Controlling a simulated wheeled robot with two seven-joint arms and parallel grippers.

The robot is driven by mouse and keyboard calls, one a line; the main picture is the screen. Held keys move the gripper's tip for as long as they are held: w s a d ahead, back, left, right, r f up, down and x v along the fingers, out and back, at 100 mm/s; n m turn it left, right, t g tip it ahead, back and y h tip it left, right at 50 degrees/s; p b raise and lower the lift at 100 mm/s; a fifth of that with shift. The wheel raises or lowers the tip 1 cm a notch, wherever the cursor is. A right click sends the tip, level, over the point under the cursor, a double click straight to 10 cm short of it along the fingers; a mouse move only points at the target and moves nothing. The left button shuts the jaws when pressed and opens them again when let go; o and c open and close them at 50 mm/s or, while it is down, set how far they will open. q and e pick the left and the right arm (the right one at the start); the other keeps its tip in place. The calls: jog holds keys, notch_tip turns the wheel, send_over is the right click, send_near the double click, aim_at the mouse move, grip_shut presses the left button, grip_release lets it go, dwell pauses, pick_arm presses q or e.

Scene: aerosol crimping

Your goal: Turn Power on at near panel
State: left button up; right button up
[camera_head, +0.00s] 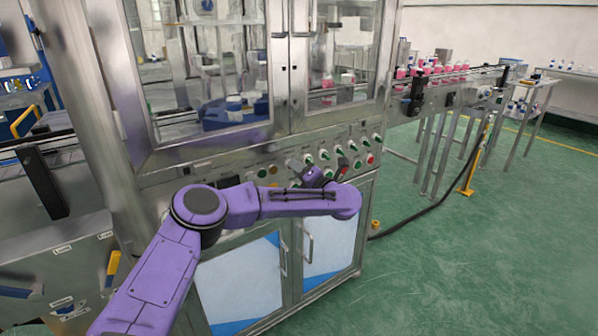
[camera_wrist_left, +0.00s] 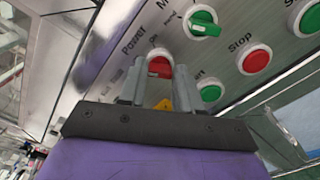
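The near panel (camera_head: 225,172) is a metal control strip on the front of the cabinet, below its glass doors. My left gripper (camera_head: 298,168) is up against the right part of it. In the left wrist view, the red Power knob (camera_wrist_left: 160,62) lies between the tips of my left gripper (camera_wrist_left: 158,72). The two fingers stand apart, one on each side of the knob; whether they touch it is unclear. The word "On" is printed above the knob. My right gripper is in neither view.
In the left wrist view, a green selector (camera_wrist_left: 203,22), a red Stop button (camera_wrist_left: 256,60) and a green button (camera_wrist_left: 210,91) sit close by. A conveyor (camera_head: 450,78) with pink cans stands at the right. Green floor (camera_head: 480,260) is clear there.

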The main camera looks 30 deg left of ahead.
pick_arm(q)
grip_shut()
jog(key=shift+f+m+p, duration=0.1)
jog(key=shift+m+p, duration=3.65)
jog(key=shift+m, duration=2.15)
jog(key=o, duration=0.6)
grip_release()
jog(key=shift+c, duration=0.2)
